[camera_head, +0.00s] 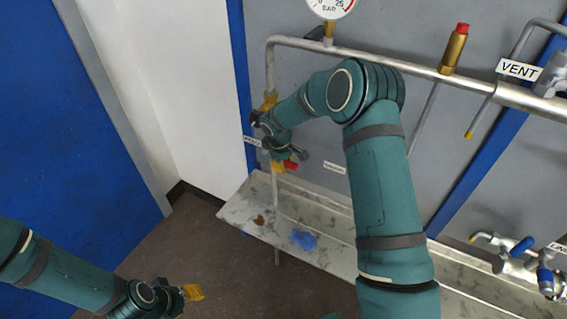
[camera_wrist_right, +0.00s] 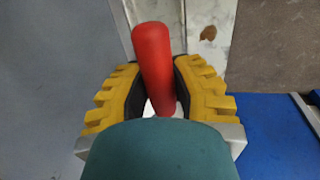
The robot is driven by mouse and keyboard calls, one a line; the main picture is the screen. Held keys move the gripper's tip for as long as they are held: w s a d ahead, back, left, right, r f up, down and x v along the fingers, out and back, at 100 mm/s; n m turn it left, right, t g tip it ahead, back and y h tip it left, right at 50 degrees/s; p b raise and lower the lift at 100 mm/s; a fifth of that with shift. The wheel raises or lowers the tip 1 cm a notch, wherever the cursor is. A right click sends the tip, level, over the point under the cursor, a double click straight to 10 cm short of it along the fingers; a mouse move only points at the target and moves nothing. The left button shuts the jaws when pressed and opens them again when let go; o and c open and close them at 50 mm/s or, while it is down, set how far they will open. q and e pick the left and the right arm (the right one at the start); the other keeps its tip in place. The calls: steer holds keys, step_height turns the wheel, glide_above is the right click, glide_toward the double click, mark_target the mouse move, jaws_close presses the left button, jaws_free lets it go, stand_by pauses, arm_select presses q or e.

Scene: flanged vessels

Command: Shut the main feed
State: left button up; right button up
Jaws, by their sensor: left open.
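A red valve handle (camera_head: 290,165) shows at the lower end of the upright pipe on the left of the grey panel. The right wrist view shows this red handle (camera_wrist_right: 154,65) between the two yellow fingers of my right gripper (camera_wrist_right: 160,85). The fingers are close on both sides of it; I cannot tell whether both press on it. In the head view my right gripper (camera_head: 279,166) is at the handle, and the arm and wrist hide most of the valve. The label (camera_head: 252,141) beside it is too small to read. My left gripper (camera_head: 193,292) is open and empty, low at the left.
A stained trough (camera_head: 238,208) runs below the panel. A pressure gauge (camera_head: 330,6), a red-capped brass fitting (camera_head: 455,48) and a VENT label (camera_head: 519,69) are along the upper pipe. Blue-handled valves (camera_head: 522,247) are at lower right. The floor (camera_head: 190,235) at left is clear.

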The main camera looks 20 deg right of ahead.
steer(key=o, duration=0.5)
steer(key=shift+r, duration=0.15)
steer(key=shift+f, duration=0.2)
